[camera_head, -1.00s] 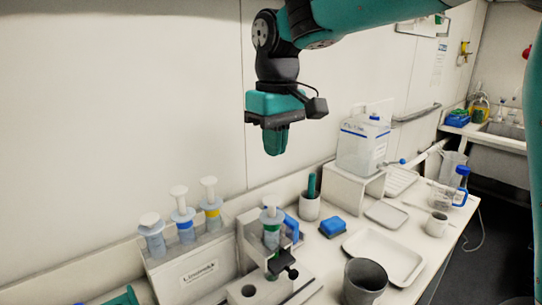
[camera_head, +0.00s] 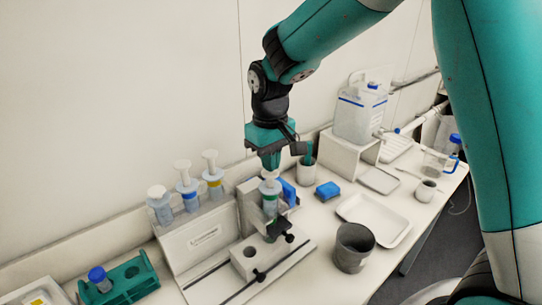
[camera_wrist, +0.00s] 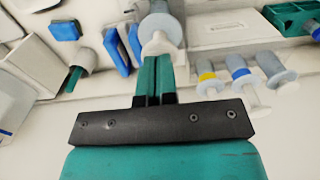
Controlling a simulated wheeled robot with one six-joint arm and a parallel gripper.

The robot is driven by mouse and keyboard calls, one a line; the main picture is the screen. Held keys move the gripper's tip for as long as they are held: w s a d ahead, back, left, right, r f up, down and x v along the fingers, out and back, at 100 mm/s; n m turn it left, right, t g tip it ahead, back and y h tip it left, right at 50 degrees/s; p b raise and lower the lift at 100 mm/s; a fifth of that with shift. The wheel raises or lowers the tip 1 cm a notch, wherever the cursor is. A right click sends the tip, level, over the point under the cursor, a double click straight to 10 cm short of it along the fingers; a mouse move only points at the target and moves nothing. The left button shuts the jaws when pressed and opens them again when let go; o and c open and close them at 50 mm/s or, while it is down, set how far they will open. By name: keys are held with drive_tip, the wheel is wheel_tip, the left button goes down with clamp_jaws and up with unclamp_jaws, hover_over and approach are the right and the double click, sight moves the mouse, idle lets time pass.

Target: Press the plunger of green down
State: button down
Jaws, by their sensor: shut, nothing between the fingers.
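The green-marked syringe (camera_head: 270,203) stands upright in the small clamp stand (camera_head: 247,262). Its white plunger top (camera_head: 269,175) is directly under my gripper (camera_head: 270,166). My gripper is shut and empty, fingers pointing down. In the wrist view the shut fingertips (camera_wrist: 154,62) are right at the white plunger top (camera_wrist: 158,44), with the grey barrel flange (camera_wrist: 160,28) behind it. The fingertips look close to or touching the plunger top; I cannot tell which. How far the plunger sticks out is partly hidden by the fingers.
A rack (camera_head: 205,245) holds several syringes with white plungers, left of the stand. A green tube rack (camera_head: 128,283) is further left. A grey cup (camera_head: 353,248), white tray (camera_head: 375,222) and blue block (camera_head: 327,190) lie right. A beaker with a green-handled tool (camera_head: 307,172) stands behind.

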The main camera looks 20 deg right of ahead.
drive_tip(key=shift+f, duration=0.35)
drive_tip(key=shift+f+b, duration=0.85)
drive_tip(key=shift+f, duration=0.4)
drive_tip(key=shift+r+p, duration=0.6)
wheel_tip(320, 180, up, 13)
drive_tip(key=shift+b, duration=0.4)
